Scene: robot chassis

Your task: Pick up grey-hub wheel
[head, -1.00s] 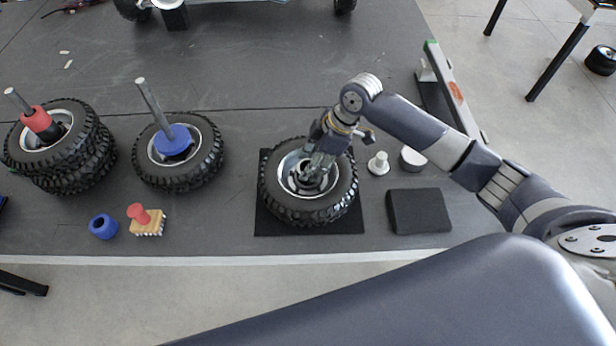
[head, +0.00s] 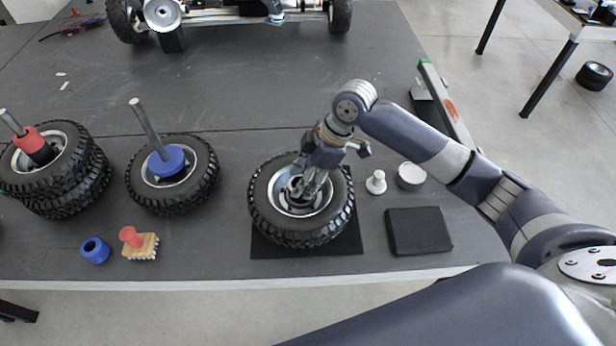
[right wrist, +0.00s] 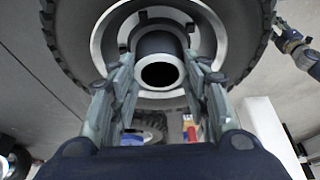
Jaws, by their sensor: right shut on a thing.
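The grey-hub wheel (head: 266,215), a knobbly black tyre with a silver rim, is over the black square mat (head: 352,240) near the table's front edge. It looks slightly raised, but a gap beneath it cannot be made out clearly. My right gripper (head: 309,192) reaches down into its middle and is shut on the hub. In the right wrist view, the fingers (right wrist: 161,85) are on either side of the round hub (right wrist: 160,48), with the tyre (right wrist: 75,45) around it.
A wheel with a blue collar (head: 168,162) and stacked wheels with a red collar (head: 35,145) stand left. A blue ring (head: 95,250) and brush (head: 142,246) lie in front of them. White pieces (head: 376,182) and a black block (head: 419,231) are right. A chassis (head: 225,15) is behind.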

